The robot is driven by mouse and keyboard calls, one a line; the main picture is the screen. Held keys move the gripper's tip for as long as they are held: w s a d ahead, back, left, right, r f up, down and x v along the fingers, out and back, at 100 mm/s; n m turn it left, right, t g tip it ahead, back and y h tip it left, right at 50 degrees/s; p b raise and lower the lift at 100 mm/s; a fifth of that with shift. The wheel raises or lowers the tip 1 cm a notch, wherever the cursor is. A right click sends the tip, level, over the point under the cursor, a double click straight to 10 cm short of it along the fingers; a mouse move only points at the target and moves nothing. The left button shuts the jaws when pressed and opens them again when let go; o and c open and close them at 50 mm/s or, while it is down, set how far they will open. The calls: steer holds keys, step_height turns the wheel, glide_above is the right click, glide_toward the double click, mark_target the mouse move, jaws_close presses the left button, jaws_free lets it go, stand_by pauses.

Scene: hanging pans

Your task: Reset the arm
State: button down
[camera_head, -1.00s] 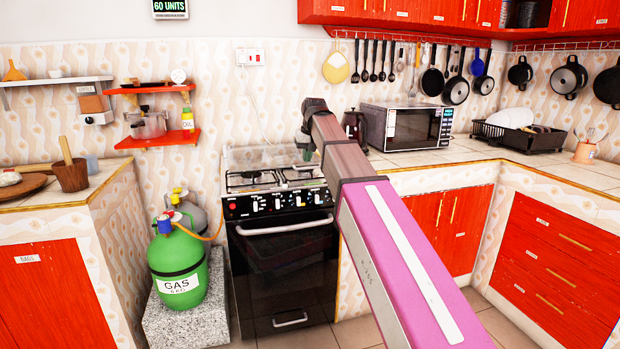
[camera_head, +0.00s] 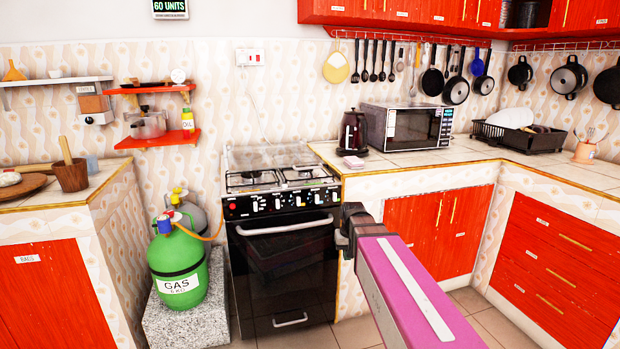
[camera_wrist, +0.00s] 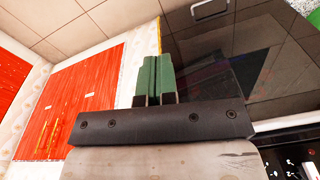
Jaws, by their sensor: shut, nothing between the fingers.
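My arm, a pink link with a white stripe, shows in the head view and reaches from the lower right toward the stove. My gripper (camera_wrist: 154,75) shows in the wrist view as two green fingers pressed together, with nothing between them. In the head view the fingers are hidden behind the dark arm joint, which is in front of the counter side right of the oven.
A black stove with oven (camera_head: 283,245) stands beside a green gas cylinder (camera_head: 178,265). The counter (camera_head: 415,158) holds a kettle (camera_head: 354,131), a microwave (camera_head: 408,126) and a dish rack (camera_head: 519,136). Pans (camera_head: 456,90) hang on the wall. Floor space lies in front.

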steer(key=s+d+f+m+g, duration=0.1)
steer(key=s+d+f, duration=0.4)
steer(key=s+f, duration=0.6)
steer(key=shift+s+d+f, duration=0.25)
steer(key=shift+s+d, duration=0.15)
steer(key=shift+s, duration=0.4)
stand_by(1.5)
